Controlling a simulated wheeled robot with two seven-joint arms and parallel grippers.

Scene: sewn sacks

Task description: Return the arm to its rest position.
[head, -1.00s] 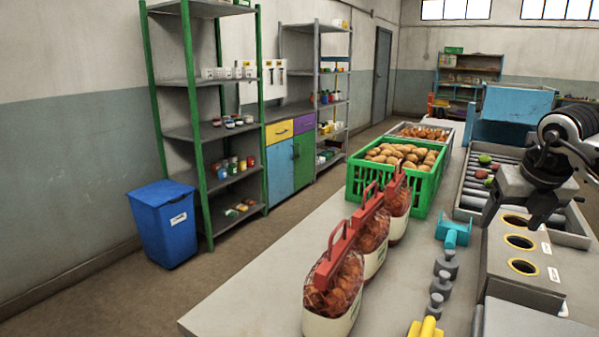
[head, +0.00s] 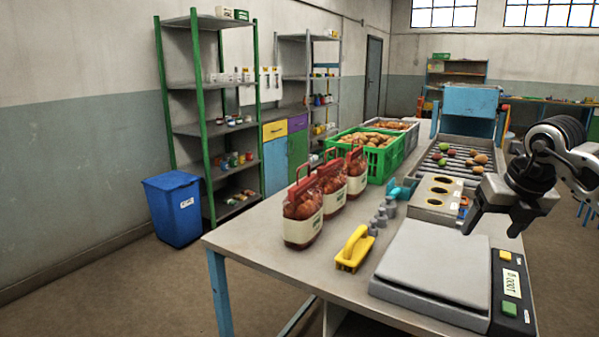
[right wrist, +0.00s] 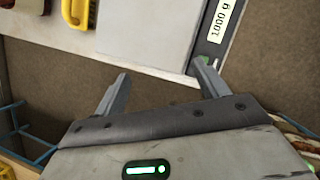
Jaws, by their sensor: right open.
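My right gripper (head: 492,224) is at the right of the head view, above the scale side of the table. It is open, with nothing between its fingers. In the right wrist view its two spread fingers (right wrist: 162,72) point toward the scale's edge, with bare floor showing between them. My left gripper is not in view. Three sewn sacks (head: 303,231) with red tops stand in a row on the table (head: 255,238), apart from the right gripper.
A scale (head: 433,265) with a "1000 g" display lies near the table's front. A yellow-handled tool (head: 354,248), grey weights (head: 378,222), a grey box with round holes (head: 437,197) and a green crate (head: 378,160) share the table. A blue bin (head: 174,209) stands on the floor.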

